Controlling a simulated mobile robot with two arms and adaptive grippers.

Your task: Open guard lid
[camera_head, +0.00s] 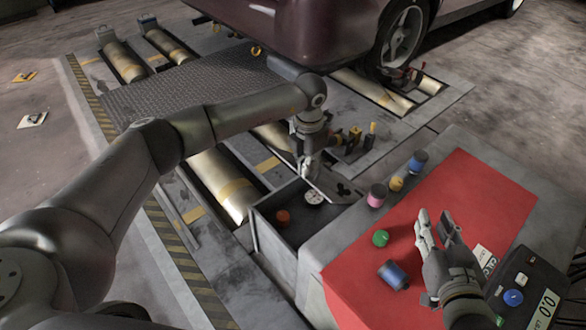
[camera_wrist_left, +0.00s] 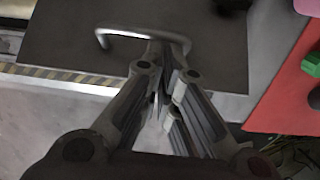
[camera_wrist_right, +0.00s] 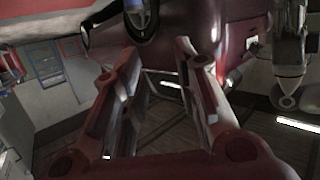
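A dark flat panel (camera_wrist_left: 70,30) with a pale U-shaped handle (camera_wrist_left: 118,32) fills the upper part of the left wrist view; it appears to be the guard lid. The fingers of my left gripper (camera_wrist_left: 165,62) are close together, with their tips at the right part of this handle. I cannot tell if they touch it. In the head view my left gripper (camera_head: 308,165) is at the far side of a grey box (camera_head: 275,250), over a thin tilted edge. My right gripper (camera_head: 438,232) is open and empty above the red mat; its spread fingers show in the right wrist view (camera_wrist_right: 165,65).
An orange cylinder (camera_head: 283,217) and a round dial gauge (camera_head: 314,197) show at the box.

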